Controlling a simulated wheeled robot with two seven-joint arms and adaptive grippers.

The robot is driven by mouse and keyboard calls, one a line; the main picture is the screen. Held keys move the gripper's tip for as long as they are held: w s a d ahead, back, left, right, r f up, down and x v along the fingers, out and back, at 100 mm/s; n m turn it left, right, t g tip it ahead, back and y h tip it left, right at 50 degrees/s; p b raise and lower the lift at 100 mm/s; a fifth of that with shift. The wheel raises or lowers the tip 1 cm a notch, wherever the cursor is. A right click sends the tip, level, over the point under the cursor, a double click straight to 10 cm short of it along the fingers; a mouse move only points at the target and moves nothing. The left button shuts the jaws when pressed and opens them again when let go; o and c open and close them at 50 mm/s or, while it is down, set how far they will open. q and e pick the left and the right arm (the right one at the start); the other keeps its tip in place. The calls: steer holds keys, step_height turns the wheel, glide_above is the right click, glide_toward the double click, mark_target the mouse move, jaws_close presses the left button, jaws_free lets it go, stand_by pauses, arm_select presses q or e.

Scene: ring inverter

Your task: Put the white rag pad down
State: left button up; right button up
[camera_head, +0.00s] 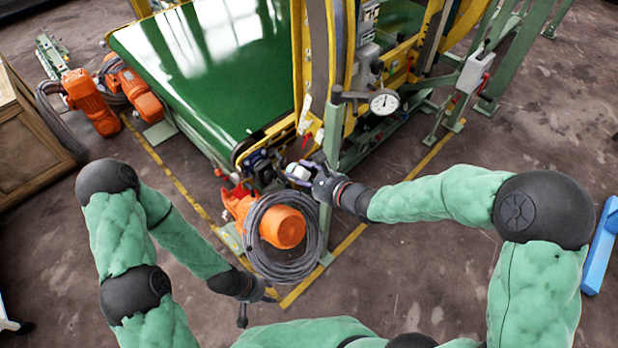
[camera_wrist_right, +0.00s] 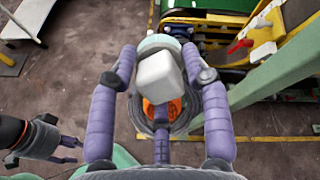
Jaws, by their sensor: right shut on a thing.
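The white rag pad (camera_wrist_right: 158,82) is a pale block held between the fingers of my right gripper (camera_wrist_right: 160,72) in the right wrist view. In the head view the pad (camera_head: 299,173) shows small and white in my right gripper (camera_head: 302,170), beside the green machine post. The gripper is shut on it, above the orange motor and cable coil. My left gripper (camera_head: 256,302) is low in the head view, below the coil, with its fingers spread and nothing seen between them. It also shows at the left of the right wrist view (camera_wrist_right: 62,148).
The green conveyor belt (camera_head: 210,65) and its yellow frame fill the back. A dial gauge (camera_head: 383,102) sits right of the post. A grey cable coil (camera_head: 283,262) surrounds an orange motor (camera_head: 282,227) below my right gripper. A wooden crate (camera_head: 30,140) stands left. Floor at right is mostly clear.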

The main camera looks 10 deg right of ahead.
mark_target(296, 169)
arm_select(q)
steer(key=o, duration=0.7)
steer(key=shift+w+r, duration=0.1)
steer(key=shift+w, duration=0.05)
steer(key=shift+o, duration=0.8)
steer(key=w+r+m+t, duration=0.1)
steer(key=w+r+t, duration=0.2)
steer(key=w+r, duration=0.2)
steer(key=shift+w+a, duration=0.3)
steer(key=shift+w, duration=0.4)
steer(key=w+d+r+m+t+h, duration=0.2)
steer(key=w+r+t, duration=0.25)
steer(key=r, duration=0.75)
steer(key=w+d+r+m+t+h, duration=0.1)
steer(key=w+r+m+t+h, duration=0.3)
steer(key=r, duration=0.8)
steer(key=w+d+f+n+y, duration=0.1)
steer(key=w+d+f+n, duration=0.1)
steer(key=w+d, duration=0.4)
steer(key=w+f+g, duration=0.1)
steer(key=w, duration=0.3)
steer(key=shift+d+f+y, duration=0.3)
steer(key=shift+d+f, duration=0.05)
steer(key=shift+f, duration=0.05)
arm_select(e)
steer(key=w+a+f+n+g+y, duration=0.3)
steer(key=w+f+n+g, duration=0.1)
steer(key=f, duration=0.1)
steer(key=shift+w+f, duration=0.25)
